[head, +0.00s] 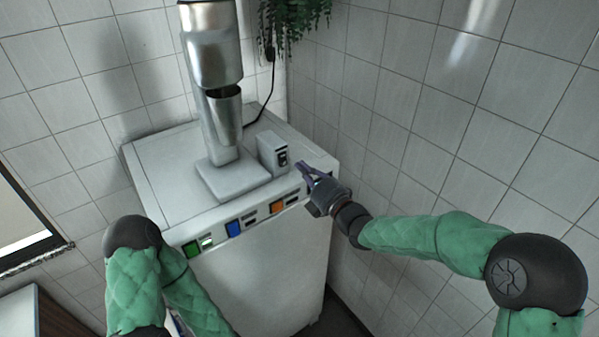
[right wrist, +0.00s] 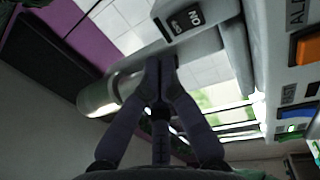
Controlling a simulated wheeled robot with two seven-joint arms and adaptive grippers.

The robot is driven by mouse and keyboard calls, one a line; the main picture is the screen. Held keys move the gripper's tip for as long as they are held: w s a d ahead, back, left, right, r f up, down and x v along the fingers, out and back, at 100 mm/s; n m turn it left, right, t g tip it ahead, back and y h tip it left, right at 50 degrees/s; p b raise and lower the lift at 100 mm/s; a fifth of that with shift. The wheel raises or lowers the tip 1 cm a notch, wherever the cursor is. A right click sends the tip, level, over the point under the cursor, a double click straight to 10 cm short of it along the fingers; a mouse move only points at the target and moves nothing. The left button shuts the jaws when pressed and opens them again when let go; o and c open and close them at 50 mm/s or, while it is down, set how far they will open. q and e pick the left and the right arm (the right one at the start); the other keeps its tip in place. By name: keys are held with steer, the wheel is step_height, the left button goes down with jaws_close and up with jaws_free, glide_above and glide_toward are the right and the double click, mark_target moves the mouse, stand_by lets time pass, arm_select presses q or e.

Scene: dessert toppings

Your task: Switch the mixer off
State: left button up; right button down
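The silver mixer (head: 212,60) stands upright on a white cabinet, with a metal cup (head: 222,115) at its column. Beside its base is a small grey switch box (head: 268,154) with a black switch panel on its front. In the right wrist view the switch box (right wrist: 208,12) shows a black panel with an upside-down "ON" label. My right gripper (head: 303,168) is just right of the box in the head view. My left gripper is not seen.
The white cabinet (head: 160,175) has green, blue and orange squares along its front edge. A black cord (head: 266,95) runs up the tiled wall behind the box. A plant (head: 295,20) hangs above. The tiled wall is close on the right.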

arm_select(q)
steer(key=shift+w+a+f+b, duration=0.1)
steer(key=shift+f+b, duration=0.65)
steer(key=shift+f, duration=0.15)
arm_select(e)
steer(key=r+v, duration=0.1)
steer(key=v, duration=0.6)
steer(key=shift+s+r, duration=0.2)
steer(key=shift+r, duration=0.05)
steer(key=shift+w+d, duration=0.1)
